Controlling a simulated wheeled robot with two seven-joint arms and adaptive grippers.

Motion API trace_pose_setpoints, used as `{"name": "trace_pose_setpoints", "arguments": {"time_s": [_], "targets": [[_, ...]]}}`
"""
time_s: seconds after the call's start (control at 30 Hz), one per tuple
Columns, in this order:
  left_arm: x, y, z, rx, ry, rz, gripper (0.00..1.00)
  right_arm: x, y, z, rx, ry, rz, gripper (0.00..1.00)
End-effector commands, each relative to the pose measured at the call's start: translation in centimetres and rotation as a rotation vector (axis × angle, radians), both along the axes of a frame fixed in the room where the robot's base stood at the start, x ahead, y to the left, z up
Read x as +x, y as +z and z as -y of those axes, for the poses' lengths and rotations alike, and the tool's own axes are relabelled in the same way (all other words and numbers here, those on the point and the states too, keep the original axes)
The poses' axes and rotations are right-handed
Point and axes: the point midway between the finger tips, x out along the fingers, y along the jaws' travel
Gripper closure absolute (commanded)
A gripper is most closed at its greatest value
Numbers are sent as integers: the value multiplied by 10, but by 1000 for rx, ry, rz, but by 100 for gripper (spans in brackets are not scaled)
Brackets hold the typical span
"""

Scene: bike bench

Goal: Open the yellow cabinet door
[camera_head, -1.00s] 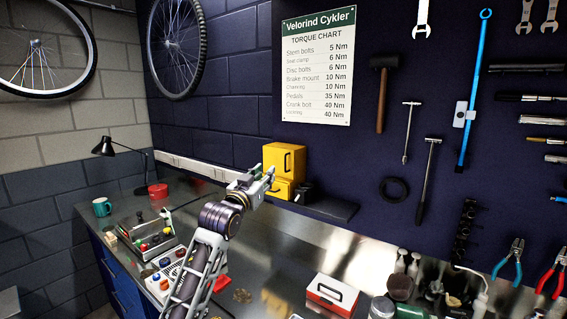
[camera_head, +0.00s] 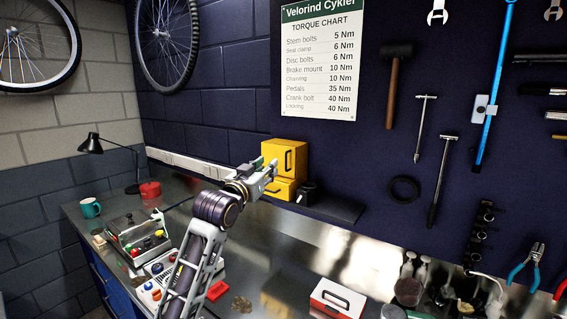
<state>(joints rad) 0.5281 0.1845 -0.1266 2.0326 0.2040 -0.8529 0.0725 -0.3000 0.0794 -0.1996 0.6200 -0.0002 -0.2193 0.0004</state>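The small yellow cabinet (camera_head: 293,149) stands at the back of the bench against the dark wall. Its upper door is closed and has a dark upright handle (camera_head: 289,161). A lower yellow part (camera_head: 283,189) has its own dark handle. My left gripper (camera_head: 268,172) is in front of the cabinet's left side, overlapping it in the view. Its fingers look apart with nothing between them; I cannot tell whether they touch the cabinet. My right gripper is out of view.
A dark cylinder (camera_head: 307,193) and a flat black tray (camera_head: 338,209) lie right of the cabinet. A red-and-white box (camera_head: 337,299) sits nearer. A control box (camera_head: 140,238), teal mug (camera_head: 90,208), red tin (camera_head: 150,190) and lamp (camera_head: 92,144) are left.

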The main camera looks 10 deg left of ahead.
Motion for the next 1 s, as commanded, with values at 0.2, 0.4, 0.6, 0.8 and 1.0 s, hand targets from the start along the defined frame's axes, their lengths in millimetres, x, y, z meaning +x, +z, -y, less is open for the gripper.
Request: {"name": "trace_pose_setpoints", "arguments": {"time_s": [0.2,0.4,0.6,0.8,1.0], "targets": [[1,-10,0,-3,-1,-46,71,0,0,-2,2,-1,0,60],[1,-19,-1,-5,3,-90,71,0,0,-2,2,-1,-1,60],[1,-21,-1,-12,3,-100,71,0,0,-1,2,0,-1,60],[1,-21,-1,-12,3,-99,71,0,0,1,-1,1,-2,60],[5,-21,0,-12,3,-100,71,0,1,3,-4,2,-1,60]]}}
